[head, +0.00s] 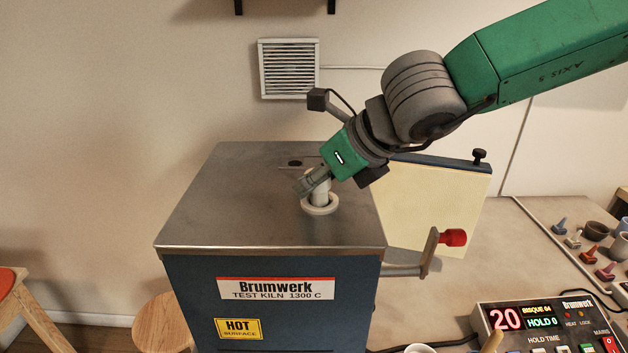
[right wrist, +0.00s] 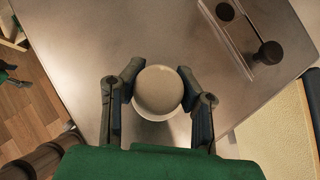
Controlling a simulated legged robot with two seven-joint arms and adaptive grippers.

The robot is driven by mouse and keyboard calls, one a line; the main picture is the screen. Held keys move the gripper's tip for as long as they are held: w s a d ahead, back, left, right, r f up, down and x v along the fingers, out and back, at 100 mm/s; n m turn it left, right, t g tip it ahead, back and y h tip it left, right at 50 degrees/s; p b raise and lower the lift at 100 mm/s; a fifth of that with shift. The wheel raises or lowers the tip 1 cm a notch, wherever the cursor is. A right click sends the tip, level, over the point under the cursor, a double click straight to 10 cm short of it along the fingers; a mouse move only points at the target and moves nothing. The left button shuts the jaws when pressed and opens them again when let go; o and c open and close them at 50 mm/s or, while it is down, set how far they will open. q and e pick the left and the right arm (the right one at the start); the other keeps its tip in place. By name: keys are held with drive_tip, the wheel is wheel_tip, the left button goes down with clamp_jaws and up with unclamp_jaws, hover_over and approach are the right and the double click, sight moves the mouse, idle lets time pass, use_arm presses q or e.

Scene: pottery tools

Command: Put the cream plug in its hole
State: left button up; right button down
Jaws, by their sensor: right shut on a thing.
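The cream plug (head: 320,188) stands about upright over the kiln's top, with its lower end at a pale ring (head: 320,208) on the metal. I cannot tell how deep it sits in the ring's opening. My right gripper (head: 312,182) reaches in from the upper right and is shut on the plug's upper part. In the right wrist view the plug's round top (right wrist: 158,90) lies between the two dark fingers of the gripper (right wrist: 158,94), with a pale rim showing just below it. The hole itself is hidden. My left gripper is not in view.
The kiln's flat steel top (head: 235,205) is clear to the left. A dark round opening (right wrist: 225,11) and a strip with a black knob (right wrist: 268,53) lie behind the plug. A cream panel (head: 430,200) and red-knobbed crank (head: 453,237) stand at right.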

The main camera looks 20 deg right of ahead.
drive_tip(key=shift+f+b, duration=0.3)
drive_tip(key=shift+f, duration=0.1)
drive_tip(key=c, duration=1.5)
unclamp_jaws()
drive_tip(key=shift+p+v, duration=2)
drive_tip(key=shift+v, duration=0.7)
drive_tip(key=v, duration=0.5)
drive_tip(key=shift+s+d+r, duration=0.15)
drive_tip(key=shift+d+r, duration=0.05)
drive_tip(key=shift+r, duration=0.05)
